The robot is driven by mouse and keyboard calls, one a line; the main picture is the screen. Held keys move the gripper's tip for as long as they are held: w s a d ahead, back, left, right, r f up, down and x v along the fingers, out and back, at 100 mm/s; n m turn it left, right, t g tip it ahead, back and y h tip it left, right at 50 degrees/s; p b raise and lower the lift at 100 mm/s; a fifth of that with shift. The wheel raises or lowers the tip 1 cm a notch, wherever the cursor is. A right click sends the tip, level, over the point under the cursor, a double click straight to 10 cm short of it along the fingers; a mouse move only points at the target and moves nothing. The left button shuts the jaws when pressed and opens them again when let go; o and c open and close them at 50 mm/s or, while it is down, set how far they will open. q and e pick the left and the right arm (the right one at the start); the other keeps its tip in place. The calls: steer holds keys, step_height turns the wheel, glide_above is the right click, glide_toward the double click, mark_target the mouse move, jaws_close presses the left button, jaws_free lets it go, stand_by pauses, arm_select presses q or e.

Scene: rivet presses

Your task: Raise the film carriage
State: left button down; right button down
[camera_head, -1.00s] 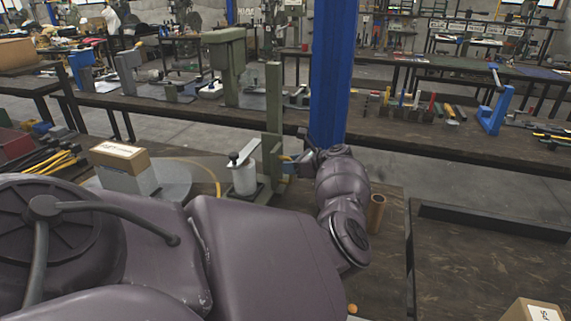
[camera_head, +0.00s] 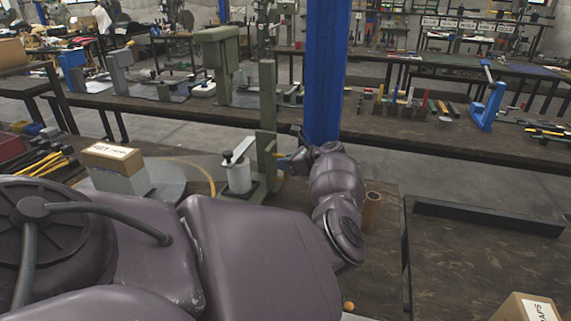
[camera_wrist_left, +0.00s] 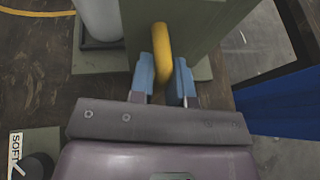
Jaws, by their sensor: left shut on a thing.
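A tall green post (camera_head: 267,95) stands on the near table with a white film roll (camera_head: 238,178) beside it. A grey arm (camera_head: 241,150) with a black knob is over the roll. A green plate (camera_wrist_left: 205,30) with an upright yellow handle (camera_wrist_left: 161,52) shows in the left wrist view. My left gripper (camera_wrist_left: 164,80) has its blue fingers on either side of the handle and is shut on it. In the head view the left gripper (camera_head: 285,162) is at the right side of the post, partly hidden by the wrist. My right gripper is not in view.
A brown tube (camera_head: 371,210) stands right of my wrist. A blue pillar (camera_head: 328,75) rises behind. Another cardboard box (camera_head: 525,308) is at the lower right.

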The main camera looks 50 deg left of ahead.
arm_select(q)
step_height(320, 180, up, 7)
steer(key=shift+r+p, duration=0.2)
steer(key=shift+p, duration=0.15)
steer(key=shift+w+a+r, duration=0.1)
steer(key=shift+w+r, duration=0.05)
steer(key=shift+r, duration=0.05)
steer(key=c, duration=1.2)
jaws_free()
steer(key=shift+o, duration=0.3)
steer(key=shift+f, duration=0.2)
steer(key=shift+d, duration=0.35)
steer(key=v, duration=1)
steer(key=shift+r, duration=0.3)
